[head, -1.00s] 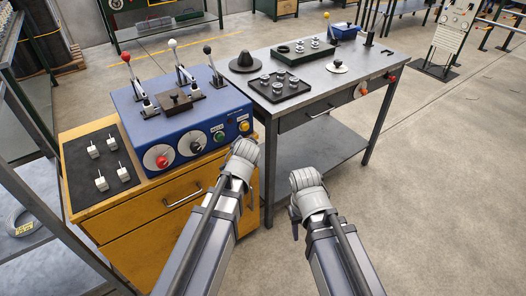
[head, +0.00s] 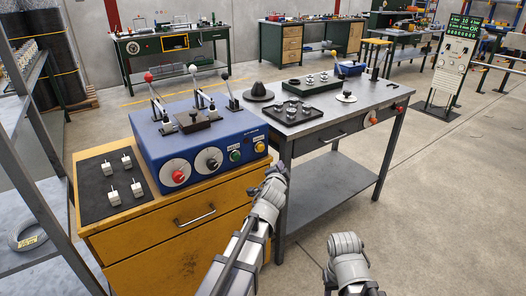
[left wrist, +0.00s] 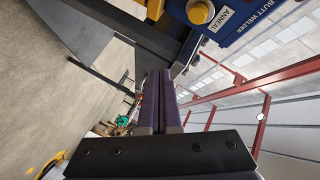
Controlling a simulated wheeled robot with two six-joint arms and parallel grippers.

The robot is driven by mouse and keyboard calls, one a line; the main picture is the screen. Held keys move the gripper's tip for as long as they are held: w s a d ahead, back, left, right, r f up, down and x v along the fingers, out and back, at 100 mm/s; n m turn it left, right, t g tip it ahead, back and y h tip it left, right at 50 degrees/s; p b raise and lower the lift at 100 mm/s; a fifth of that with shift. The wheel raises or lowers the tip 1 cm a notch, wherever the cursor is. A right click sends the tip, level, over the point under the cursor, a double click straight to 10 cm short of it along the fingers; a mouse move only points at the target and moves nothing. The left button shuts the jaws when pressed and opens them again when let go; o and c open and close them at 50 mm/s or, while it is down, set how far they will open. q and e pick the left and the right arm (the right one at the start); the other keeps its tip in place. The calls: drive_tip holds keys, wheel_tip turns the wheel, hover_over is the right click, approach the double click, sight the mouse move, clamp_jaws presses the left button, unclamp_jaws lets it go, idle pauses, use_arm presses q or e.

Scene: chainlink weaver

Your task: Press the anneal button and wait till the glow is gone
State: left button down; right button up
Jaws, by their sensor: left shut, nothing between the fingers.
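The blue butt welder (head: 205,143) stands on a yellow cabinet. Its anneal button is the yellow one (head: 260,146) at the right end of the front panel. In the left wrist view the yellow button (left wrist: 199,12) shows at the top edge beside its ANNEAL label. My left gripper (head: 276,172) is just below and right of the button, apart from it. Its fingers (left wrist: 165,75) are shut and empty in the left wrist view. My right gripper (head: 346,245) hangs lower right over the floor, its fingers hidden. No glow is visible on the welder.
A green button (head: 235,155) and two dials, red (head: 178,176) and black (head: 212,163), sit left of the yellow button. Levers rise from the welder's top. A grey workbench (head: 365,97) stands close on the right. A metal shelf (head: 40,240) is at left.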

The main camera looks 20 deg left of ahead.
use_arm(q)
drive_tip(key=w+a, duration=0.5)
drive_tip(key=a, duration=0.2)
drive_tip(key=shift+w, duration=0.2)
drive_tip(key=shift+w+a, duration=0.1)
idle(2.1)
drive_tip(key=shift+w+a, duration=0.2)
drive_tip(key=shift+a, duration=0.05)
drive_tip(key=shift+w+a, duration=0.25)
drive_tip(key=shift+a, duration=0.15)
idle(0.8)
drive_tip(key=shift+d, duration=0.1)
drive_tip(key=shift+s+d, duration=0.5)
drive_tip(key=shift+d, duration=0.1)
idle(0.3)
drive_tip(key=shift+s+d, duration=0.8)
drive_tip(key=shift+d, duration=0.2)
drive_tip(key=shift+s+d, duration=0.8)
drive_tip(key=shift+d, duration=0.2)
